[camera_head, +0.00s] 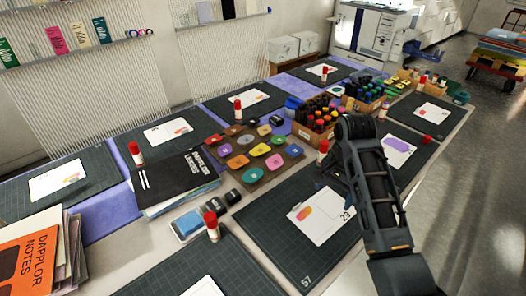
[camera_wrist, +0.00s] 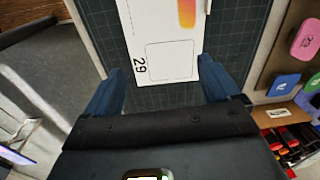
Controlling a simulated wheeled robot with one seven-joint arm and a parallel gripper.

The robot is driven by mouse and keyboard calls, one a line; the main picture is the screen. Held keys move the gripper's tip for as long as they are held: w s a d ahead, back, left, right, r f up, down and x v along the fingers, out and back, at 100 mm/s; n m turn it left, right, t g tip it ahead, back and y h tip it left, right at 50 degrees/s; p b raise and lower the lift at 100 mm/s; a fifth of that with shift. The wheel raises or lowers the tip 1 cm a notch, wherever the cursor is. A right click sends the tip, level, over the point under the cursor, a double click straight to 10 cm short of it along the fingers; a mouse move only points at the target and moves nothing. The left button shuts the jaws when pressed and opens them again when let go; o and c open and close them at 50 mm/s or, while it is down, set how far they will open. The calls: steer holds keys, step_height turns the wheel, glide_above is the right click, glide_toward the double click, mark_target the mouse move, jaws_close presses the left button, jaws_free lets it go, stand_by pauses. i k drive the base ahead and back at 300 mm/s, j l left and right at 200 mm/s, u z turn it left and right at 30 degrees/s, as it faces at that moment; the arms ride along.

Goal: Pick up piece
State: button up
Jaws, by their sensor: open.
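In the wrist view a pink piece (camera_wrist: 306,38), a blue piece (camera_wrist: 284,84) and part of a green one show at the right edge. My gripper (camera_wrist: 160,88) is open, its two blue fingers apart with nothing between them, above a white card marked 29 (camera_wrist: 168,48). The card also lies on a dark mat in the head view (camera_head: 328,219). My arm hides much of the gripper there.
Dark mats, such as the one marked 57 (camera_head: 275,235), hold cards. A red-capped glue stick (camera_head: 323,151) stands near my arm. A box of bottles (camera_head: 316,131) is behind the board. A black book (camera_head: 172,183) and ink pads (camera_head: 187,224) lie left.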

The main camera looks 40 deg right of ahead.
mark_target(275, 161)
steer(key=i, duration=0.85)
steer(key=i+l, duration=0.1)
steer(key=l, duration=0.25)
